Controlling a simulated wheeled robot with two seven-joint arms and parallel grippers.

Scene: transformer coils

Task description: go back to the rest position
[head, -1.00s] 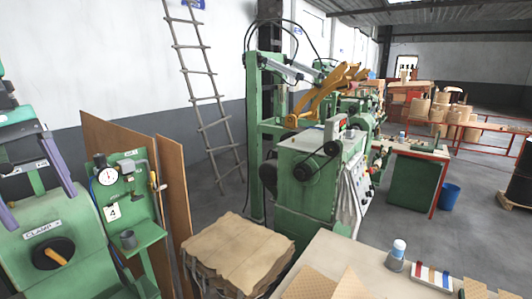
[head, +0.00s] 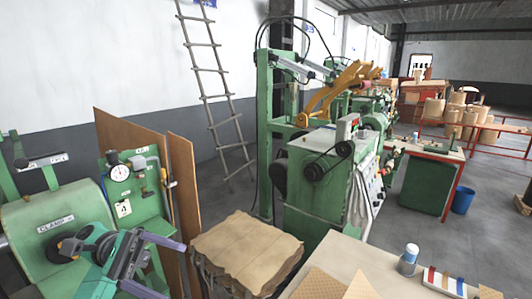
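My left gripper (head: 172,270) is at the lower left of the head view, in front of the green clamp machine (head: 40,218). Its two purple fingers point to the right and stand apart with nothing between them. The gripper's black and teal body partly covers the clamp's dark knob (head: 65,249). My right gripper is not in view.
A green panel with a gauge (head: 119,173) and brown boards (head: 183,190) stand behind the gripper. A brown sheet stack (head: 245,250) is to its right. A green winding machine (head: 318,180) and a worktable (head: 345,260) stand further right.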

